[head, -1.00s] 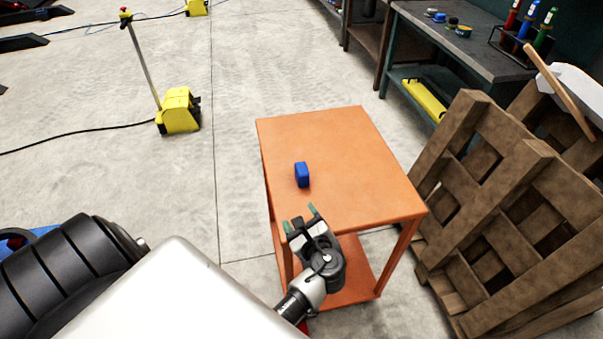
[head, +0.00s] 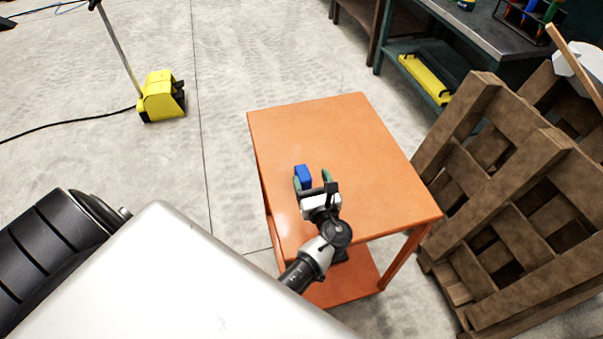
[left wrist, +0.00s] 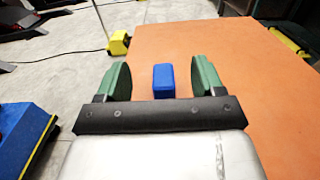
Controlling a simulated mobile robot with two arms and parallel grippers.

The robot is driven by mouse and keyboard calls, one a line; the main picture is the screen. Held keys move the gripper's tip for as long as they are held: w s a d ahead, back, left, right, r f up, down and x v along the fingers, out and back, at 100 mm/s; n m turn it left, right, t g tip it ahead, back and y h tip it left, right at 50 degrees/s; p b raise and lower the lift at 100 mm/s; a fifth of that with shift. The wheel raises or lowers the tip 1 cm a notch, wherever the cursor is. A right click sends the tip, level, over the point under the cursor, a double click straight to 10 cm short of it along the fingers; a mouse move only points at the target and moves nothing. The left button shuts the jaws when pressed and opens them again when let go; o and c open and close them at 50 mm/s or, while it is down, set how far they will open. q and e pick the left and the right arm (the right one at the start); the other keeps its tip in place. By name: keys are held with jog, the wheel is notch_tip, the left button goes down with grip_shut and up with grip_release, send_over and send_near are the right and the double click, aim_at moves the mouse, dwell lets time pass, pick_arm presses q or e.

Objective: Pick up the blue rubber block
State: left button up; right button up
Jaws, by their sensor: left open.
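The blue rubber block (head: 302,173) stands on the orange table (head: 375,150), towards its left side. In the left wrist view the block (left wrist: 163,80) shows between the two green fingers, a little beyond them, with clear space on both sides. My left gripper (head: 311,182) is open above the table, close to the near side of the block. It also shows in the left wrist view (left wrist: 160,82), with nothing held. The lower part of the block is partly hidden by the gripper in the head view. My right gripper is not in view.
Wooden pallets (head: 510,210) lean close to the right of the table. A dark workbench (head: 490,35) stands behind at the upper right. A yellow floor unit (head: 161,96) with a cable stands at the left. The rest of the tabletop is clear.

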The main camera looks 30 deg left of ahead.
pick_arm(q)
jog(key=b, duration=0.6)
send_near(300, 166)
jog(key=shift+w+f, duration=0.25)
jog(key=shift+f, duration=0.65)
jog(key=shift+w+a+r, duration=0.25)
jog(key=shift+a+r, duration=0.1)
jog(key=b+x, duration=0.1)
jog(key=x, duration=0.5)
jog(key=shift+w+a, duration=0.2)
jog(key=shift+a, duration=0.05)
jog(key=c, duration=1.1)
